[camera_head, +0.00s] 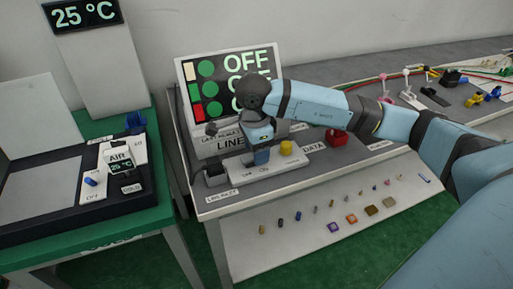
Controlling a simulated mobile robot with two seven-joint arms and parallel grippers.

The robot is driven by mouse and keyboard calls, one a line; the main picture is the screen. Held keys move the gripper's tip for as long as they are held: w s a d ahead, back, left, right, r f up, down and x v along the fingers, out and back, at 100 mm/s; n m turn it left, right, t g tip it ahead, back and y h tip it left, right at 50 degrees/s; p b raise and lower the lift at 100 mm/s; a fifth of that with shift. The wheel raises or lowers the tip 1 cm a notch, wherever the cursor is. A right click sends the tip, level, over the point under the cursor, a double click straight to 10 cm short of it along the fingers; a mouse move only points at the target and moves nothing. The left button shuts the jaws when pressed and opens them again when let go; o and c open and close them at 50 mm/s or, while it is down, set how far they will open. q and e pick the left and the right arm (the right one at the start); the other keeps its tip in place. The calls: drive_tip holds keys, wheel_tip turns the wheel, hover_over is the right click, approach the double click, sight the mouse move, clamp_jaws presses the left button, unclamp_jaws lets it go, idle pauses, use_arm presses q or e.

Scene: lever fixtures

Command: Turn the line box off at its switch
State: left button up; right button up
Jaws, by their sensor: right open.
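The line box, marked LINE (228,143), stands at the left end of the grey table. A small dark block with an upright part (215,173) is at its left, and a white plate (250,174) with a yellow knob (287,147) lies in front. Which part is the switch I cannot tell for sure. My right arm reaches in from the right and bends down. Its gripper (262,157) is open, pointing down over the white plate, between the dark block and the yellow knob. It hides part of the box. My left gripper is out of view.
A sign (230,85) behind shows green OFF words, partly covered by my arm. A red block (336,137) stands near a DATA label. Small coloured parts lie on a white lower shelf (290,255). At left, a green table (90,240) holds an AIR unit (120,160).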

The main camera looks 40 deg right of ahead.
use_arm(q)
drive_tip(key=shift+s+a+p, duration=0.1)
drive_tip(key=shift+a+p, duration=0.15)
drive_tip(key=shift+p, duration=0.85)
use_arm(e)
wheel_tip(320, 180, up, 14)
drive_tip(key=shift+a, duration=0.3)
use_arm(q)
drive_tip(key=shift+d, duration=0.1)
use_arm(e)
drive_tip(key=shift+w+f, duration=0.1)
